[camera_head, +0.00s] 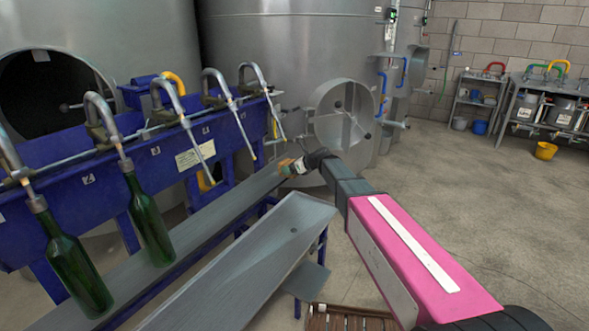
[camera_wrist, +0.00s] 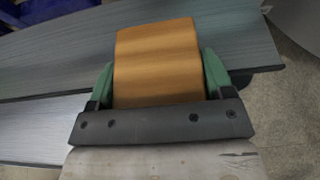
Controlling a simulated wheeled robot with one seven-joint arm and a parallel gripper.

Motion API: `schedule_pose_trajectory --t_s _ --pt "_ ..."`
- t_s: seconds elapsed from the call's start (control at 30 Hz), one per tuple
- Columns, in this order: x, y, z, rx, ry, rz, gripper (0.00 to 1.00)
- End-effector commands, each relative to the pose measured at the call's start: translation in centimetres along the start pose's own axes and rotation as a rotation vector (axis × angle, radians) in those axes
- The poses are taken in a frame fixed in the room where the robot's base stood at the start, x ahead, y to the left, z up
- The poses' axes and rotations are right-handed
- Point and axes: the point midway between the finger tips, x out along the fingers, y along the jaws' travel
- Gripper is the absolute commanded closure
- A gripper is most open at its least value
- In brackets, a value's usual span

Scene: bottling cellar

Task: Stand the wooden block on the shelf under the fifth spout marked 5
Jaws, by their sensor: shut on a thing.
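The wooden block (camera_wrist: 157,62) is orange-brown and sits between the green fingers of my gripper (camera_wrist: 158,78) in the wrist view. In the head view my gripper (camera_head: 293,166) is small and far, with a bit of the block (camera_head: 284,167) showing. It is near the far end of the grey shelf (camera_head: 222,203), just below the tip of the farthest spout (camera_head: 262,88). That spout is the fifth along the blue trough; its mark is too small to read. Whether the block touches the shelf (camera_wrist: 60,55) I cannot tell.
Green bottles (camera_head: 72,262) and (camera_head: 148,222) hang at the two nearest spouts. A grey sloping tray (camera_head: 240,265) runs in front of the shelf. A steel tank (camera_head: 290,60) stands close behind the far end. The floor (camera_head: 480,210) at right is open.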

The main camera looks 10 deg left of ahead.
Motion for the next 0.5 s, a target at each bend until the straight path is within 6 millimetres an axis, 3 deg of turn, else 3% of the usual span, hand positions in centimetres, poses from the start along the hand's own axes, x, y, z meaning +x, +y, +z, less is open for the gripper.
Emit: schedule_pose_trajectory --t_s 0.5 --pt "3.0 -0.1 1.1 -0.001 0.000 0.000 0.59"
